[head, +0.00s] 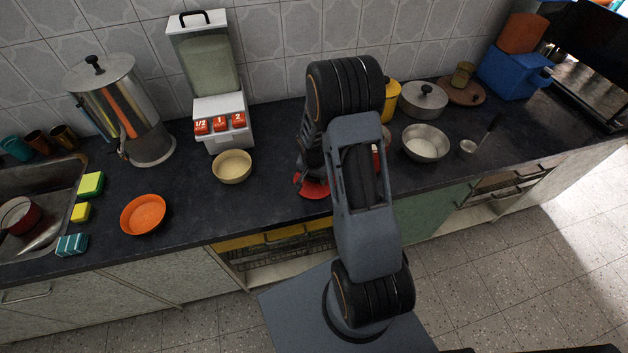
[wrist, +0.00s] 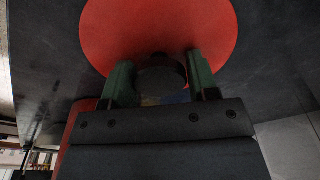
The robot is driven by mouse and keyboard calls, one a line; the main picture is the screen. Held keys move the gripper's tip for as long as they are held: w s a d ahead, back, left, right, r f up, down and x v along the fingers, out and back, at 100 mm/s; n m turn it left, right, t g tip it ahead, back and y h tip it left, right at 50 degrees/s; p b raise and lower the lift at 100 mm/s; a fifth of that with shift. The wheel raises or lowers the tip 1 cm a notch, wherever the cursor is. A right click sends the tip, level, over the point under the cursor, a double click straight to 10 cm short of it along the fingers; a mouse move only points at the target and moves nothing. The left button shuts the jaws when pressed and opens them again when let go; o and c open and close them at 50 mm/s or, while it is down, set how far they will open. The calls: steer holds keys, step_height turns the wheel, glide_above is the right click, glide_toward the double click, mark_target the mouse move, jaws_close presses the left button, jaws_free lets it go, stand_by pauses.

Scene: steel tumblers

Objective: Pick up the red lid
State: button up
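The red lid (wrist: 205,25) is a round red disc with a dark knob (wrist: 163,75) at its middle. In the head view only part of the lid (head: 313,189) shows, left of my arm at the counter's front; the rest is hidden. My gripper (wrist: 162,75) has its two green fingers on either side of the knob, with no clear gap on either side, so it looks shut on it. Whether the lid rests on the counter or is just above it, I cannot tell. My arm hides the gripper in the head view.
A cream bowl (head: 232,167) and an orange bowl (head: 143,214) stand to the left, with a dispenser (head: 213,95) behind. A metal bowl (head: 425,143) and a lidded pot (head: 423,100) stand to the right. Bare dark counter lies between the cream bowl and my arm.

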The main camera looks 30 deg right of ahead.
steer(key=c, duration=0.5)
steer(key=shift+r, duration=0.1)
